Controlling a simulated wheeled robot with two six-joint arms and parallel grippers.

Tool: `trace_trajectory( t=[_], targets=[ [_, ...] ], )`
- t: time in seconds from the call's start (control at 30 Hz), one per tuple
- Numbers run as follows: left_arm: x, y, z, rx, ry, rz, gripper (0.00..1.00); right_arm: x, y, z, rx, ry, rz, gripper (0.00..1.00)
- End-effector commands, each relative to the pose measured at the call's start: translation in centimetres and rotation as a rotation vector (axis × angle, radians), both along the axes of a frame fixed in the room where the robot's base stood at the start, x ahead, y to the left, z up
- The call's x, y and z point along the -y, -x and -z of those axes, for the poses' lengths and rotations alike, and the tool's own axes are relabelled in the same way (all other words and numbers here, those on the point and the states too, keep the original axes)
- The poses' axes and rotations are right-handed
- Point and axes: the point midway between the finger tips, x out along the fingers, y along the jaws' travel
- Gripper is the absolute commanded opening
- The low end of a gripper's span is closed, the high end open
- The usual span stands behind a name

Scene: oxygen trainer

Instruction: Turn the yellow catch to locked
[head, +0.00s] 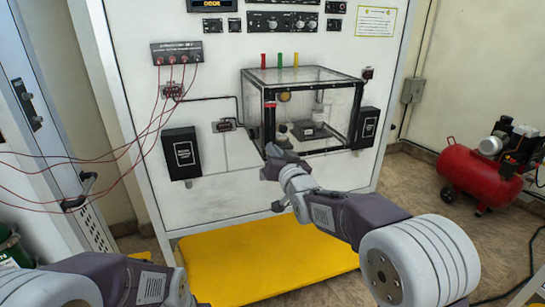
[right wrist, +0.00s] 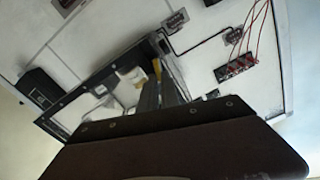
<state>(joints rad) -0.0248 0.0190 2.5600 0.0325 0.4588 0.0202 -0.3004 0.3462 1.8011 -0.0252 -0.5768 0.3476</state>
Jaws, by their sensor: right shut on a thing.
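The clear-walled box (head: 338,92) with a black frame is mounted on the white panel. My right gripper (head: 272,158) is at the lower front left corner of this box. In the right wrist view its two dark fingers (right wrist: 160,92) are close together, with a small yellow piece, the catch (right wrist: 157,68), at their tips. The fingers are shut on it. In the head view the gripper hides this spot, and the catch's locked mark cannot be read. My left arm shows at the bottom left, but its gripper is out of the picture.
Red leads (head: 150,125) hang from a black socket strip (head: 177,50) on the left of the panel. Black boxes (head: 181,153) flank the clear box. A yellow platform (head: 225,265) lies below. A red compressor (head: 470,172) stands at the right.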

Motion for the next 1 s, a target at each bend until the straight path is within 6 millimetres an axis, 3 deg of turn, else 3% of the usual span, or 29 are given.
trace_trajectory(
  t=[0.4, 1.0],
  targets=[
    [0.0, 0.0, 2.5, 0.000, 0.000, 0.000, 0.36, 0.6, -0.2, 0.6, -0.121, -0.375, 0.000, 0.00],
    [0.0, 0.0, 3.8, 0.000, 0.000, 0.000, 0.36, 1.1, -0.4, 1.3, -0.294, -0.901, 0.001, 0.00]
  ],
)
